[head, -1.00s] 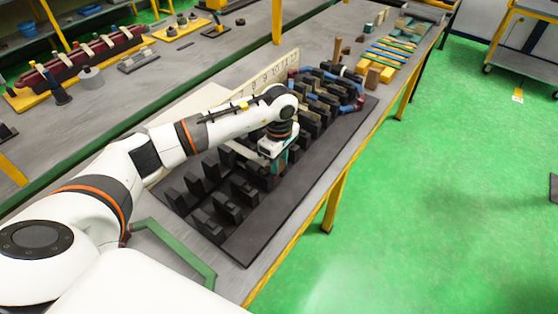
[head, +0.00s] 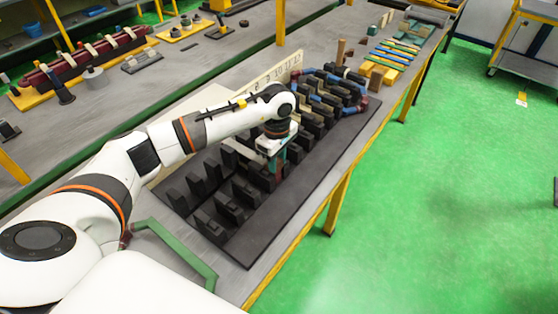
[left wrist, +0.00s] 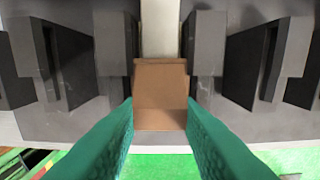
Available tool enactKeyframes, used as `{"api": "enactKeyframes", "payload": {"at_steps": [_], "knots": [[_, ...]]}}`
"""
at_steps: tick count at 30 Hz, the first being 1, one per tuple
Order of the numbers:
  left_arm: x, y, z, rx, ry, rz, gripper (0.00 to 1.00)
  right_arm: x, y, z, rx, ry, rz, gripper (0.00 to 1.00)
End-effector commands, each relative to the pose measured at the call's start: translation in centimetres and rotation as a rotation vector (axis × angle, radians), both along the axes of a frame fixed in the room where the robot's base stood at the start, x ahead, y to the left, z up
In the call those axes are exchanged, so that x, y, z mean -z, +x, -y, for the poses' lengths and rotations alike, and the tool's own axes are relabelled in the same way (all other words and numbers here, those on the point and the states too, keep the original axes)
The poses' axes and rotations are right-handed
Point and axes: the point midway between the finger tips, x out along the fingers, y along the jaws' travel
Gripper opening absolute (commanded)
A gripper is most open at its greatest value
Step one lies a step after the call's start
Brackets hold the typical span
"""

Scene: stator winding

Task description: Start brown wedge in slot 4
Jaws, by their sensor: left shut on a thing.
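My left gripper (left wrist: 160,118) has teal fingers and is shut on the brown wedge (left wrist: 160,92). In the left wrist view the wedge sits between the fingertips, at the near end of a gap between two dark blocks. A pale strip (left wrist: 160,28) runs in that gap beyond the wedge. I cannot tell how far the wedge is in. In the head view the gripper (head: 276,160) points down over the dark stator block rows (head: 225,205). The slot's number at the gripper cannot be read. My right gripper is not in view.
A number board (head: 275,75) stands along the far side of the stator. Blue and red coil ends (head: 355,105) lie at its far right. Yellow and blue strips (head: 390,52) lie further along the table. The dark base plate (head: 300,208) is clear in front.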

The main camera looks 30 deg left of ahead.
Motion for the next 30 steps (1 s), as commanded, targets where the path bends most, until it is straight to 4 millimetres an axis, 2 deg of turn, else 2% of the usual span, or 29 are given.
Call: {"api": "enactKeyframes", "payload": {"at_steps": [5,6,10,30], "knots": [[0.08,0.06,-0.48,-0.001,0.003,0.0,0.07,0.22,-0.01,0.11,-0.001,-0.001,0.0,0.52],[0.04,0.06,-0.5,-0.001,0.003,0.0,0.33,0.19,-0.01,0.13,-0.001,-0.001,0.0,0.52],[0.02,0.06,-0.47,-0.001,0.003,0.0,0.55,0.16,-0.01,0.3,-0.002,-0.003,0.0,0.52],[0.07,0.02,-0.35,0.0,0.001,-0.001,0.55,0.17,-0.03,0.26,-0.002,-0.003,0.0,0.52]]}}
